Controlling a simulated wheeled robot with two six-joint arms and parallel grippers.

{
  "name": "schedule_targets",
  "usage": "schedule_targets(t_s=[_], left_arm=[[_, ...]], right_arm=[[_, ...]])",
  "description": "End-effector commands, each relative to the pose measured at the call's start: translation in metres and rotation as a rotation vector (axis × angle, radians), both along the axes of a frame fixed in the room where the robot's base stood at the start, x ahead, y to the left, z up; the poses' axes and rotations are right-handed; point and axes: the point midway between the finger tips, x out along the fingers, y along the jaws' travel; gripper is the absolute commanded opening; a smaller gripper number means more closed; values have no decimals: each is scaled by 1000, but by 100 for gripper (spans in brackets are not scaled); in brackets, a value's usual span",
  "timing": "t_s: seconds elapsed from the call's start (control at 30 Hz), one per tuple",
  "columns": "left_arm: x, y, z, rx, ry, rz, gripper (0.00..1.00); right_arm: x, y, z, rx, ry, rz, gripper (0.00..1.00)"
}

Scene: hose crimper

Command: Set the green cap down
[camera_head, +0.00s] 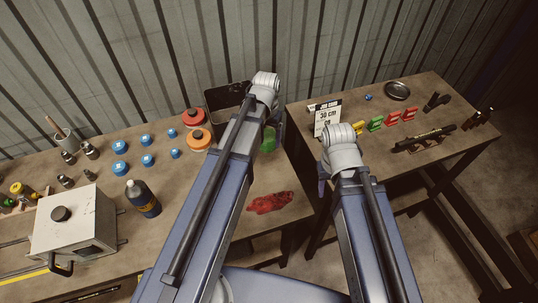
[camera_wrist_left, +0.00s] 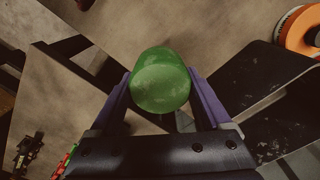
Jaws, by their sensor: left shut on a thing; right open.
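The green cap (camera_wrist_left: 160,82) is between the two purple fingers of my left gripper (camera_wrist_left: 160,76), which is shut on it. In the head view the green cap (camera_head: 268,139) shows beside my left forearm, over the right end of the left workbench (camera_head: 225,175). My arm partly hides it there, and I cannot tell whether it touches the bench top. My right gripper (camera_head: 322,184) is mostly hidden behind its own wrist. It is open, near the gap between the two benches.
A black bin (camera_head: 222,97), red roll (camera_head: 193,117) and orange roll (camera_head: 200,139) are left of the cap. A red rag (camera_head: 270,202) lies at the front. Coloured clips (camera_head: 376,123) and a sign card (camera_head: 327,117) are on the right bench (camera_head: 440,160).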

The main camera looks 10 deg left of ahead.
Motion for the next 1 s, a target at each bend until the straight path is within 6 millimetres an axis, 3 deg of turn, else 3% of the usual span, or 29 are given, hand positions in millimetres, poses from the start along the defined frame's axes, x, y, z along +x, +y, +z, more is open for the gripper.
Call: schedule_targets(t_s=[0.07, 0.27, 0.7, 1.0], left_arm=[[0, 0, 8, 0, 0, -38, 30], [0, 0, 2, 0, 0, -52, 30], [0, 0, -56, 0, 0, -50, 30], [0, 0, -61, 0, 0, -50, 30]], right_arm=[[0, 0, 8, 0, 0, 0, 50], [0, 0, 2, 0, 0, 0, 50], [0, 0, -56, 0, 0, -1, 50], [0, 0, -61, 0, 0, -1, 50]])
